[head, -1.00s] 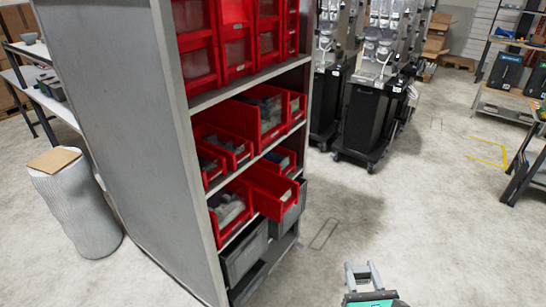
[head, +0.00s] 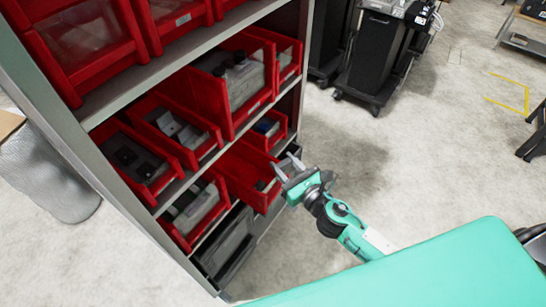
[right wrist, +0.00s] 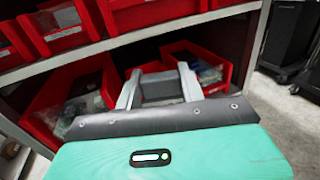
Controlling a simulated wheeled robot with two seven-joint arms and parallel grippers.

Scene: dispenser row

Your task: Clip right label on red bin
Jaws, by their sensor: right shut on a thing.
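Several red bins stand on the grey shelf unit. My right gripper (head: 287,167) is at the shelf's front, beside a red bin (head: 240,172) on the lower shelf. In the right wrist view its two grey fingers (right wrist: 159,88) point into the lower shelf. They are shut on a small grey piece between them; I cannot tell clearly that it is the label. A red bin (right wrist: 222,76) lies behind and right of the fingers, another red bin (right wrist: 45,105) to the left. Pale label strips show on some upper bin fronts. My left gripper is not in view.
The shelf edge (right wrist: 75,57) runs just above the fingers in the wrist view. Dark grey bins (head: 225,240) stand under the red ones. A black wheeled cart (head: 378,50) stands behind on the right.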

